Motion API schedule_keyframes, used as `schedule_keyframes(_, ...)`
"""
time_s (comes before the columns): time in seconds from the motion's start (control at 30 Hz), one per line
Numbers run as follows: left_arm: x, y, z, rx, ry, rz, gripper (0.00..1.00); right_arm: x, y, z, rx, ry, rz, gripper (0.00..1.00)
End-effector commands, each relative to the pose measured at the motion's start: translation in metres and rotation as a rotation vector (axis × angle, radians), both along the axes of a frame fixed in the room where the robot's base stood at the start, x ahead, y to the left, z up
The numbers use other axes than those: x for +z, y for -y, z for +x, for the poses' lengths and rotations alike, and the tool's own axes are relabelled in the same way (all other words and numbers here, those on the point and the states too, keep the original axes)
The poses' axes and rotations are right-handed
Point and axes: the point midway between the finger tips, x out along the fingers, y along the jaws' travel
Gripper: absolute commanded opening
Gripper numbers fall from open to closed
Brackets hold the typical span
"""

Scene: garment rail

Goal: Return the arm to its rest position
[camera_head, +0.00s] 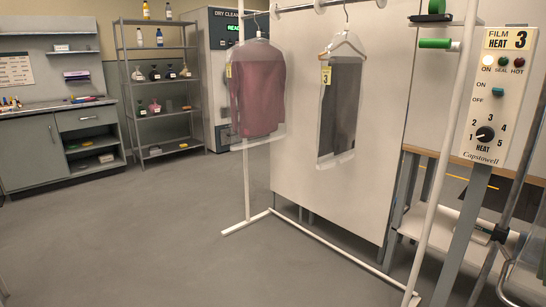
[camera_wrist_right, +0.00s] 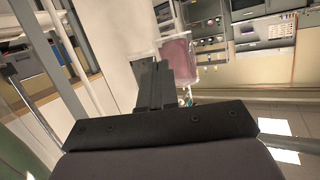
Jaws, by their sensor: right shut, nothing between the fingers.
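My right gripper (camera_wrist_right: 153,78) shows in the right wrist view as dark fingers closed together, with nothing held between them. A red bagged garment (camera_wrist_right: 179,60) appears behind and to the right of its fingertips; I cannot tell the gap exactly. Neither gripper shows in the head view, and my left gripper is in no view. In the head view the red garment (camera_head: 257,90) hangs in a clear bag on the white rail (camera_head: 246,180). A dark garment (camera_head: 341,105) in a clear bag with a yellow tag marked 3 hangs to its right.
A control panel (camera_head: 499,95) with a knob stands close at the right. A pale board (camera_head: 375,150) is behind the rail. A metal shelf unit (camera_head: 131,100) and a grey counter (camera_head: 60,110) stand at the back left. The floor (camera_head: 130,240) at left is clear.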

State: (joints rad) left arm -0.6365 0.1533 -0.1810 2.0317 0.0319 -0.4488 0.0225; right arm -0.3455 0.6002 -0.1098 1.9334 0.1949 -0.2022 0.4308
Motion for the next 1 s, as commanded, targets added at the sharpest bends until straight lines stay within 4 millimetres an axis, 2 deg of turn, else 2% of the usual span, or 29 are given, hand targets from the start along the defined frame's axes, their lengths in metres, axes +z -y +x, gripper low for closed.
schedule_keyframes(0.03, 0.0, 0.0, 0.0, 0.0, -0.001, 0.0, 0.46, -0.024, -0.006, -0.024, 0.031, -0.066, -0.09, 0.0)
schedule_keyframes(0.1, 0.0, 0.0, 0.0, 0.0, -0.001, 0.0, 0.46, -0.051, -0.012, -0.053, 0.079, -0.144, -0.217, 0.0)
schedule_keyframes(0.3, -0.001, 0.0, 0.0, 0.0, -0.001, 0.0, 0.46, -0.107, -0.023, -0.138, 0.25, -0.331, -0.525, 0.0)
schedule_keyframes(0.83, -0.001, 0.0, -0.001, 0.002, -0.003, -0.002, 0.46, -0.099, -0.117, -0.129, 0.035, -0.336, -0.112, 0.0)
schedule_keyframes(0.9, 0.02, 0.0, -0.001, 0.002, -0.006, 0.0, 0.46, -0.08, -0.112, -0.13, 0.037, -0.336, -0.127, 0.0)
schedule_keyframes(1.0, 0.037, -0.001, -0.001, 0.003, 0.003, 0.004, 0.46, -0.065, -0.11, -0.132, 0.035, -0.333, -0.135, 0.0)
